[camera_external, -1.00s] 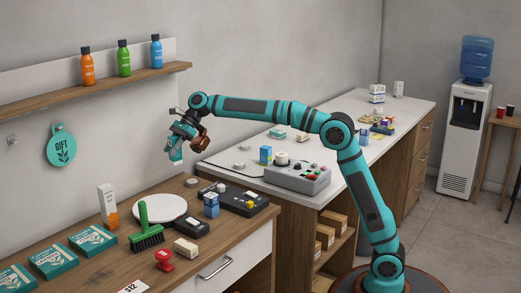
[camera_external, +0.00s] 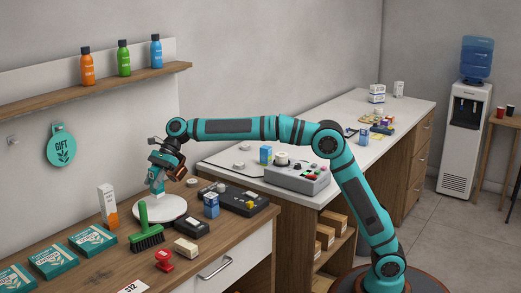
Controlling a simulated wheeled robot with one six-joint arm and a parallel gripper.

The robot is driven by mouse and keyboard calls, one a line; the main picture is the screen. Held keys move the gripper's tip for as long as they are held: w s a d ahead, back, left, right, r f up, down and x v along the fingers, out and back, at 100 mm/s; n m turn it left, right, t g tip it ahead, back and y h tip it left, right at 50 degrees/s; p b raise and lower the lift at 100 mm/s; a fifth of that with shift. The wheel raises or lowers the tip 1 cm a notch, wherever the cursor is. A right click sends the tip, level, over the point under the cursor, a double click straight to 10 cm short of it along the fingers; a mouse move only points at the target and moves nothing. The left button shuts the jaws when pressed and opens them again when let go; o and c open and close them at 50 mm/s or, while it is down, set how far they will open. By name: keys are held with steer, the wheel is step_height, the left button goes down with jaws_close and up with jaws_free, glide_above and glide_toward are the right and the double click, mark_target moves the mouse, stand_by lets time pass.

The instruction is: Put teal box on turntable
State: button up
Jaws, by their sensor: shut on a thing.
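The teal box (camera_external: 155,187) is held upright in my gripper (camera_external: 156,173), just over the left-back part of the white round turntable (camera_external: 170,210). My gripper is shut on the box and points down. I cannot tell whether the box's lower end touches the turntable's top. The turntable lies on the wooden counter and its top is otherwise bare.
A green brush (camera_external: 147,232) stands at the turntable's front left, with a white and orange carton (camera_external: 107,207) behind it. A black card terminal (camera_external: 190,227), a blue box (camera_external: 211,205) and a black tray (camera_external: 242,200) are to the right.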

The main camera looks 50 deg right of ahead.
mark_target(153, 193)
steer(key=shift+f, duration=2.2)
steer(key=o, duration=1)
steer(key=shift+f, duration=0.1)
steer(key=v, duration=1.2)
